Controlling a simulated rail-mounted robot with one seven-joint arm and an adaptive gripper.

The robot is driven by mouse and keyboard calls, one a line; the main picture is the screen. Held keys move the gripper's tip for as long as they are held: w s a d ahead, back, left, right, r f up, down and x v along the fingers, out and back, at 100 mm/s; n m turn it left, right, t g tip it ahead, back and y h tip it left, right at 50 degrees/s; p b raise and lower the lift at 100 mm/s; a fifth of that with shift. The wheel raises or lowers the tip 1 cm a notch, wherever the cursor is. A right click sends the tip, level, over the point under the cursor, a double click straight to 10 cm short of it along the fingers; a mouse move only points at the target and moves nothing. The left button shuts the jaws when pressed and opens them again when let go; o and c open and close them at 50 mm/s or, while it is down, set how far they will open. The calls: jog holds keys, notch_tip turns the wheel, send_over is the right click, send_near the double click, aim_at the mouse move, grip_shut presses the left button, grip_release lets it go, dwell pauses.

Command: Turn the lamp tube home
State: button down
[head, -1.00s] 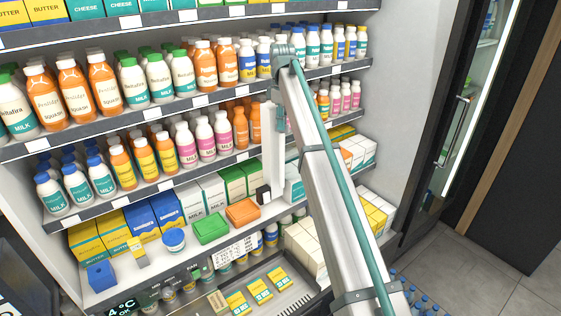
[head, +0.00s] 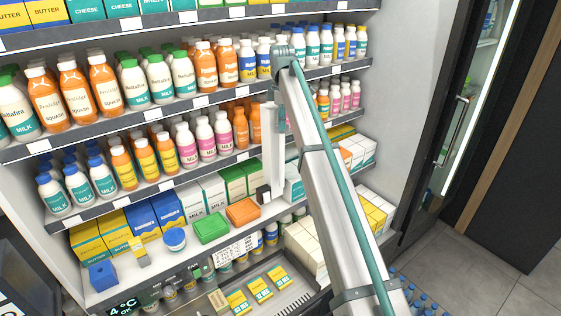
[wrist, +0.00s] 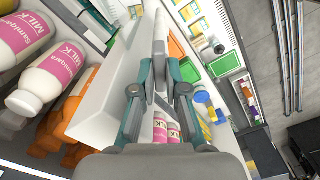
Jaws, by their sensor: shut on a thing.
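A long white upright bar (head: 274,150), which looks like the lamp fixture, stands in front of the shelves with a black block (head: 263,194) at its lower end. In the wrist view a broad white bar (wrist: 108,92) runs slantwise just left of my gripper (wrist: 161,52). My gripper's teal-sided fingers are closed together on a narrow pale piece between the tips, taken as the lamp tube (wrist: 161,22). Its ends and its turn angle cannot be made out. In the head view my arm hides much of the gripper.
Milk bottles (wrist: 42,80) stand close left in the wrist view. Shelves of bottles and cartons fill the cooler behind. Green (head: 211,229) and orange (head: 243,211) boxes sit on a lower shelf. An open tray (head: 308,291) with yellow packets lies below. A dark glass door (head: 440,140) stands at right.

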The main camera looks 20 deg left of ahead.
jog(key=c, duration=1.3)
grip_release()
jog(key=shift+r, duration=0.15)
jog(key=shift+r+p, duration=1.1)
jog(key=shift+r, duration=1.3)
